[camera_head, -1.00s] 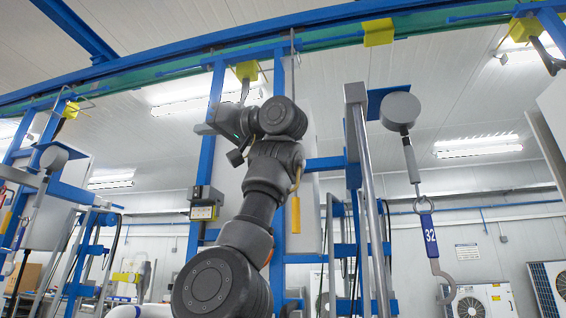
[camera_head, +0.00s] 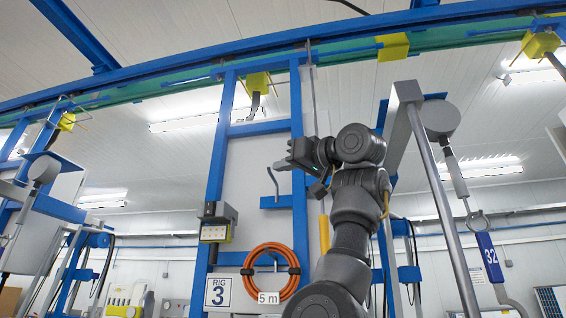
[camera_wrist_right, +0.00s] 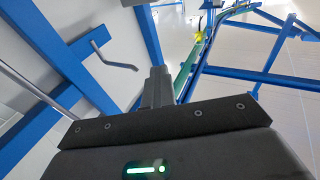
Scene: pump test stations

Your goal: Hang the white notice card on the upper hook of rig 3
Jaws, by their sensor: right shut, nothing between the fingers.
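The upper hook (camera_head: 272,183) of rig 3 is a bare grey bent rod on a short blue bracket (camera_head: 276,202). It also shows in the right wrist view (camera_wrist_right: 115,63), with nothing hanging on it. My right gripper (camera_head: 284,164) is shut and empty, just above and right of the hook in the head view. Its closed fingers (camera_wrist_right: 158,86) point up in the wrist view, apart from the hook. I cannot make out a loose white notice card in either view. My left gripper is not in view.
A RIG 3 sign (camera_head: 219,292) and an orange hose coil (camera_head: 271,272) with a 5 m tag hang below. A control box (camera_head: 217,224) is on the left upright.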

